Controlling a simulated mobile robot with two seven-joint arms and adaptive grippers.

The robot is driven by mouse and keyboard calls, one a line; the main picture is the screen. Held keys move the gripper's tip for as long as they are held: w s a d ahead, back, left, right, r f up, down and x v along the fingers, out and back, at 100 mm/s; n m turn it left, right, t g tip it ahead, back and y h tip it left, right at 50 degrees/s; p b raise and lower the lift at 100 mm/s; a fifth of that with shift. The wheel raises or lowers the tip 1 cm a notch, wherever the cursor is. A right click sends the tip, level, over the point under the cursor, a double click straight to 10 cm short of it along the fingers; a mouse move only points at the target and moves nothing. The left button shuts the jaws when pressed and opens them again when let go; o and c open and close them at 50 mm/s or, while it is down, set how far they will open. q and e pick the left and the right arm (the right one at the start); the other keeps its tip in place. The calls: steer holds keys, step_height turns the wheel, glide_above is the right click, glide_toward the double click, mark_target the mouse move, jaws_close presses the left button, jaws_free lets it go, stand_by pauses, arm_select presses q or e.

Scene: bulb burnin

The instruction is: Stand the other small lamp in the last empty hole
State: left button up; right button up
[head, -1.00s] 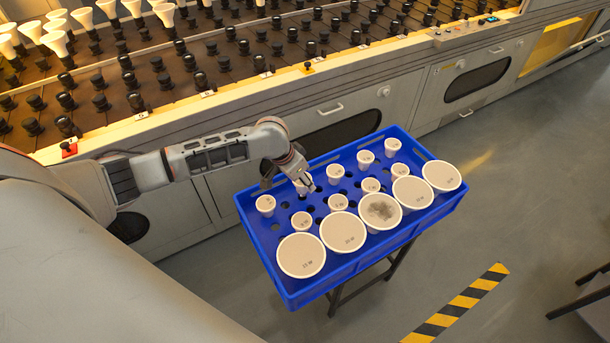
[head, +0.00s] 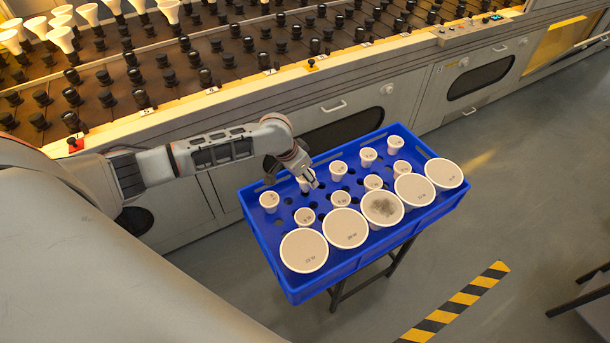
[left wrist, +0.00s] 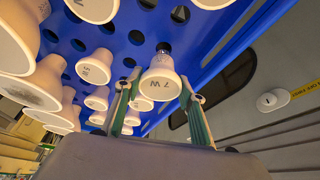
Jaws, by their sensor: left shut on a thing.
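My left gripper (head: 308,182) is over the back row of the blue crate (head: 293,283). It is shut on a small white lamp marked 7 W (left wrist: 160,82), which sits between the two fingers in the left wrist view. The lamp's narrow end points at a hole in the blue deck; I cannot tell how deep it is in it. In the head view the gripper partly hides this lamp. Other small white lamps stand in the back row, such as one at the left end (head: 269,200), and in the middle row (head: 305,217). My right gripper is not in view.
Several large lamps (head: 304,250) fill the crate's front row; one has a dark smudged face (head: 383,208). The crate is on a dark stand (head: 337,297). Behind is a long rack with black sockets (head: 205,78).

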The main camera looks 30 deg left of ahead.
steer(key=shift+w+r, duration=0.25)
arm_select(q)
steer(key=shift+f, duration=1.1)
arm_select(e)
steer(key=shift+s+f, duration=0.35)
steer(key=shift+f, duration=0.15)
arm_select(q)
steer(key=shift+f+b, duration=0.35)
steer(key=shift+f, duration=0.1)
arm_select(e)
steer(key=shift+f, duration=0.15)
arm_select(q)
steer(key=shift+f, duration=0.3)
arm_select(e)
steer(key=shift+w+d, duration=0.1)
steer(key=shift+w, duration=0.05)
arm_select(q)
steer(key=o, duration=1.2)
